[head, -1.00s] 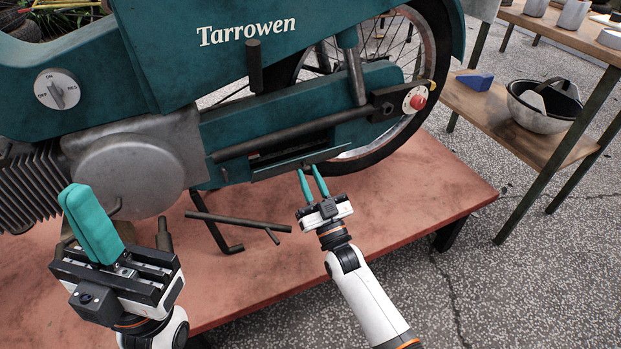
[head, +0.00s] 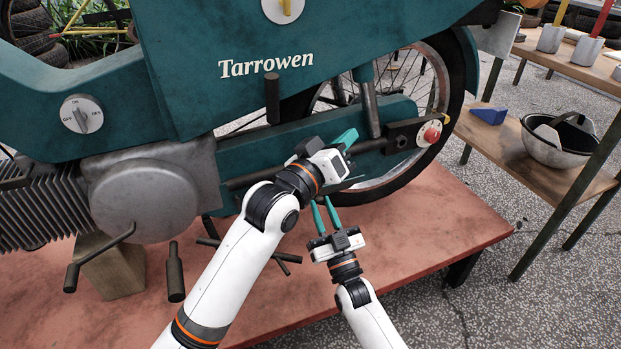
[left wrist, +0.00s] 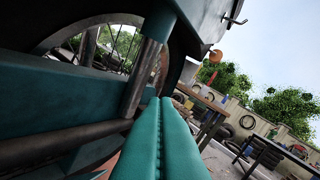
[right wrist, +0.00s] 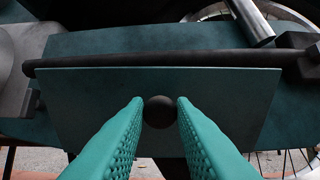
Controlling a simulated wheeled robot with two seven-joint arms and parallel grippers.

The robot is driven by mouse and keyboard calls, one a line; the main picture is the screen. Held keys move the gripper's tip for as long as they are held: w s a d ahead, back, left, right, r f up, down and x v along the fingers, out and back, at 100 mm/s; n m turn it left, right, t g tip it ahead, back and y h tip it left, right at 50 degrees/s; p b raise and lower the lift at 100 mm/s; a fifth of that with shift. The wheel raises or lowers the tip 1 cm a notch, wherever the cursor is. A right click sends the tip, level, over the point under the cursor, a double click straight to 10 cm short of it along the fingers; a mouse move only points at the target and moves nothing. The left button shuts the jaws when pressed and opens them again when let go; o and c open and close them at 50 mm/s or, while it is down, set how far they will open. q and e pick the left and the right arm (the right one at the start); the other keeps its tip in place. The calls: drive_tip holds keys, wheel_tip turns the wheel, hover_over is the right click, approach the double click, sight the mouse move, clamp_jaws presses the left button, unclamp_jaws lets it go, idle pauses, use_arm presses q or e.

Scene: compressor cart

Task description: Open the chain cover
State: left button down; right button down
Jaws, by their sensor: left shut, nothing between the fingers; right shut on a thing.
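The chain cover (right wrist: 100,95) is a flat teal panel below a dark rod, seen face-on in the right wrist view. A round dark knob (right wrist: 160,112) sticks out of it, between the fingertips of my right gripper (right wrist: 159,103). The right gripper, also in the head view (head: 320,202), is shut on this knob. My left gripper (head: 348,138) is shut and empty, in front of the teal chain case (head: 390,112). It hides most of the cover in the head view. Its closed fingers show in the left wrist view (left wrist: 160,102).
A dark rod (right wrist: 160,60) runs along the cover's top edge. A red button (head: 431,133) sits at the case's right end. A crank pedal (head: 72,276) and a dark upright post (head: 175,275) are at the lower left. The red platform (head: 430,215) is clear at right.

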use_arm(q)
drive_tip(key=w+d+f+n+g+y, duration=0.1)
drive_tip(key=w+d+f+g+y, duration=0.25)
drive_tip(key=f+g+y, duration=0.2)
drive_tip(key=s+a+r+n+g+y, duration=0.1)
drive_tip(key=a+n+g+y, duration=0.4)
drive_tip(key=a+y, duration=0.35)
drive_tip(key=x, duration=0.9)
use_arm(e)
drive_tip(key=shift+f, duration=0.4)
